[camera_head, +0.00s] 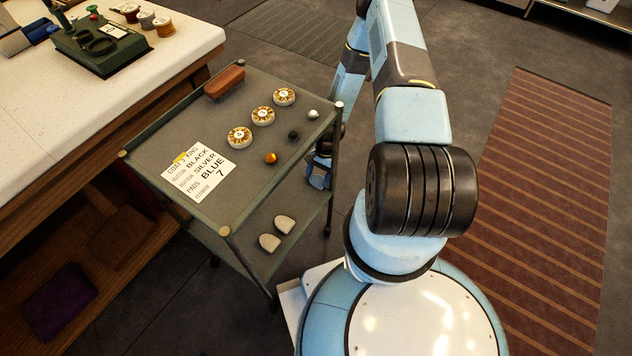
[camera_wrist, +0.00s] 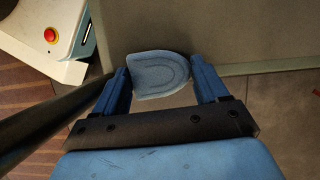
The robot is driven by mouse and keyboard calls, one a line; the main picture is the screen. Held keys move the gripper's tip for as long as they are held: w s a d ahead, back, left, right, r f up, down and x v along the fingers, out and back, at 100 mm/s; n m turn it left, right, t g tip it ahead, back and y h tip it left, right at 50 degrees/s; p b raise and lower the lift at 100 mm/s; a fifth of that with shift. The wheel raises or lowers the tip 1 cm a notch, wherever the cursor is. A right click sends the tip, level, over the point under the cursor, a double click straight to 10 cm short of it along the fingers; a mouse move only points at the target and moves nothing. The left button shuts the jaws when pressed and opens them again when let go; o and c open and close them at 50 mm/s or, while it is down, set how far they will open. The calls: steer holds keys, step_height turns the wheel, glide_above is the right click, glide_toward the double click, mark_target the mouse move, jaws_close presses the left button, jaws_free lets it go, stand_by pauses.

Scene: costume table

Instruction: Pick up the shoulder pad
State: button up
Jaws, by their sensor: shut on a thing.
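In the wrist view a rounded blue-grey shoulder pad (camera_wrist: 160,76) sits between the two blue fingers of my gripper (camera_wrist: 163,70), which is shut on it. The pad's curved edge faces up and right in that view. In the head view my gripper (camera_head: 319,176) is low beside the cart's right side, partly behind a cart post, and the held pad cannot be made out there. Two pale shoulder pads, a nearer one (camera_head: 269,243) and a farther one (camera_head: 285,224), lie on the cart's lower shelf.
The cart (camera_head: 185,110) carries a card (camera_head: 200,172), a reddish-brown block (camera_head: 224,82), several gold-and-white round pieces (camera_head: 263,116) and small balls. A wooden workbench (camera_head: 110,105) stands at left. A striped rug (camera_head: 550,200) lies at right. Cart posts stand close to my gripper.

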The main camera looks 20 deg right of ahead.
mark_target(316, 181)
steer(key=shift+r, duration=0.65)
steer(key=shift+v, duration=1.2)
steer(key=w+d, duration=1)
steer(key=d, duration=0.3)
steer(key=shift+w+d, duration=0.2)
steer(key=shift+w, duration=0.15)
